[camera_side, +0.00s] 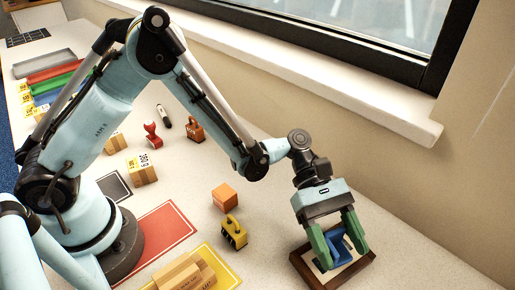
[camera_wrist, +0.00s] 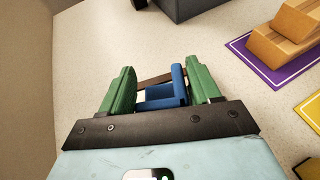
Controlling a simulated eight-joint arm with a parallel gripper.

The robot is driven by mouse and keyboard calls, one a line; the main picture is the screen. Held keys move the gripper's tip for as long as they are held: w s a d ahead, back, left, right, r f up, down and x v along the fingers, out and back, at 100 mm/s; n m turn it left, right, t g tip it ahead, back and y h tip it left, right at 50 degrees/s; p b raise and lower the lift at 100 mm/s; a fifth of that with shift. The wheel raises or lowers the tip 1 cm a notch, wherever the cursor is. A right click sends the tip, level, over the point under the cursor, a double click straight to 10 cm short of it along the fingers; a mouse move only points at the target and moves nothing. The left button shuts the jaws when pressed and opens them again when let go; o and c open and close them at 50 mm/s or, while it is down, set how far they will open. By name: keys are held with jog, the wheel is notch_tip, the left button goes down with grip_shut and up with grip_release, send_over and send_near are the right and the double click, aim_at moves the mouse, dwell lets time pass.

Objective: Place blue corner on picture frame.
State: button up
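The picture frame (camera_side: 305,270) is a brown wooden square lying on the table at the lower right of the side view. A strip of its wood (camera_wrist: 155,80) shows behind the fingers in the wrist view. The blue corner (camera_side: 342,251) is an L-shaped piece at the frame, between my green fingertips. It also shows in the wrist view (camera_wrist: 180,82), with an arm beside the right finger. My gripper (camera_side: 346,259) points down over the frame, its fingers well apart on either side of the blue corner. I cannot tell whether both fingers touch it, or whether it rests on the frame.
A yellow piece (camera_side: 233,232) and an orange block (camera_side: 224,196) stand left of the frame. Wooden pieces (camera_side: 185,274) lie on a yellow mat, beside a red mat (camera_side: 160,240). The wall and window sill (camera_side: 330,85) run behind. Bare table lies right of the frame.

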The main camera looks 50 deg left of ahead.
jog(key=shift+o, duration=1.4)
jog(key=shift+r, duration=0.1)
jog(key=shift+w+a+r, duration=0.1)
jog(key=shift+a+r, duration=0.05)
jog(key=shift+a, duration=0.05)
jog(key=w+a+r+m+t+y, duration=0.3)
jog(key=a+r, duration=0.4)
jog(key=a, duration=0.7)
jog(key=s+a+r+m+t+y, duration=0.1)
jog(key=a+m+t+y, duration=0.3)
jog(key=a, duration=0.4)
jog(key=s+a+r+m+t+y, duration=0.1)
jog(key=s+a+m+t+y, duration=0.3)
jog(key=a, duration=0.5)
jog(key=shift+r+m+t+y, duration=0.25)
jog(key=shift+m+t+y, duration=0.45)
jog(key=shift+m, duration=0.5)
